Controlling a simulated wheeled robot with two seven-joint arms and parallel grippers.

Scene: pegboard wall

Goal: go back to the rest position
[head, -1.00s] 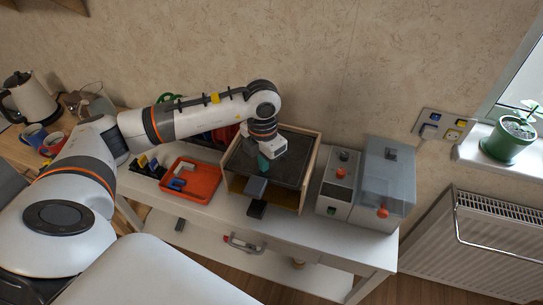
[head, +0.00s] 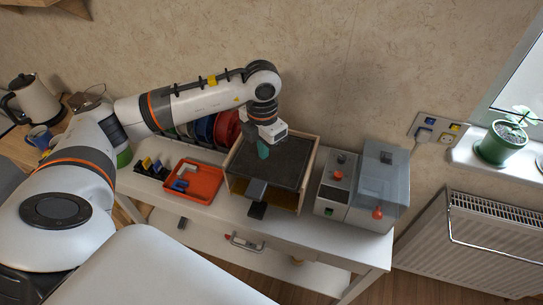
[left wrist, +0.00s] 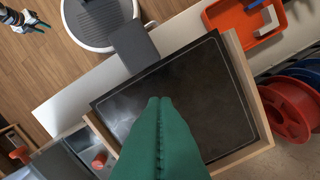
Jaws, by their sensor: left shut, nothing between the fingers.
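My left gripper (head: 263,151) hangs over the black plate (head: 285,158) of a wooden-framed box on the white table. Its green fingers (left wrist: 160,130) are shut against each other with nothing between them, and they point down at the plate, which also shows in the left wrist view (left wrist: 205,85). My left arm reaches in from the left, bent at a raised elbow joint.
An orange tray (head: 205,193) with small parts stands left of the box, with coloured spools (head: 226,128) behind it. A grey machine (head: 378,190) with red knobs stands right. A kettle (head: 34,100) is far left. A radiator (head: 485,235) is at the right.

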